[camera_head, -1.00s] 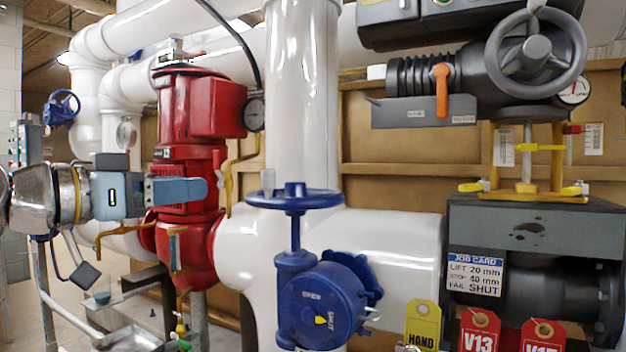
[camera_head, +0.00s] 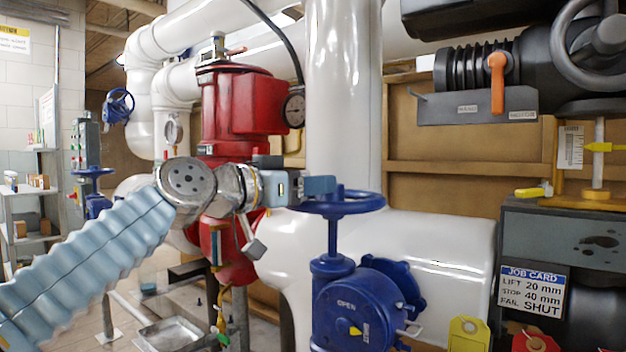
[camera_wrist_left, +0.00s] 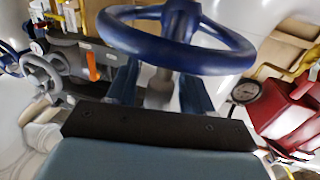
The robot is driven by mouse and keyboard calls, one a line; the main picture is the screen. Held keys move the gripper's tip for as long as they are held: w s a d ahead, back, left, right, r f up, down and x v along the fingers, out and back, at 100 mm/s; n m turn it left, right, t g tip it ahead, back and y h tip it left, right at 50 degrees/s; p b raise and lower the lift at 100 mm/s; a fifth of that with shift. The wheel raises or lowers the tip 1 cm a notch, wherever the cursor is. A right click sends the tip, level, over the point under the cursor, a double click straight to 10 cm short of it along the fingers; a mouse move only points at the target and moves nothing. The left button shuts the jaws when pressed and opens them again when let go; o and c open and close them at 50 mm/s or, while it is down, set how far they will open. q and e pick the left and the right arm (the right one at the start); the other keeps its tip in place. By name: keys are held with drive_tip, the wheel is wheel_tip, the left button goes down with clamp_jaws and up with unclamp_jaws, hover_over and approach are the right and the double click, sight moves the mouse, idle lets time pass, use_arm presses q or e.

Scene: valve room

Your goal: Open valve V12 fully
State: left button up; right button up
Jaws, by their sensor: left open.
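A blue handwheel (camera_head: 337,202) tops an upright stem on a blue gearbox (camera_head: 352,315) on the white pipe. The gearbox face reads OPEN near its top and has a yellow pointer. No V12 label is readable. In the left wrist view, the handwheel (camera_wrist_left: 178,40) crosses in front of the two fingers. The fingers stand apart, with the wheel's hub and stem showing between them. I cannot tell whether they touch it. My right gripper is not in view.
A red pump (camera_head: 237,110) stands behind my left arm. A black actuator with a grey handwheel (camera_head: 598,45) and orange lever (camera_head: 497,83) is at upper right. A job card (camera_head: 531,292) hangs below. A yellow tag (camera_head: 467,334) hangs right of the gearbox.

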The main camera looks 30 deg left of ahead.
use_arm(q)
drive_tip(key=shift+w+d, duration=0.1)
drive_tip(key=shift+w, duration=0.25)
clamp_jaws()
drive_tip(key=shift+y, duration=0.3)
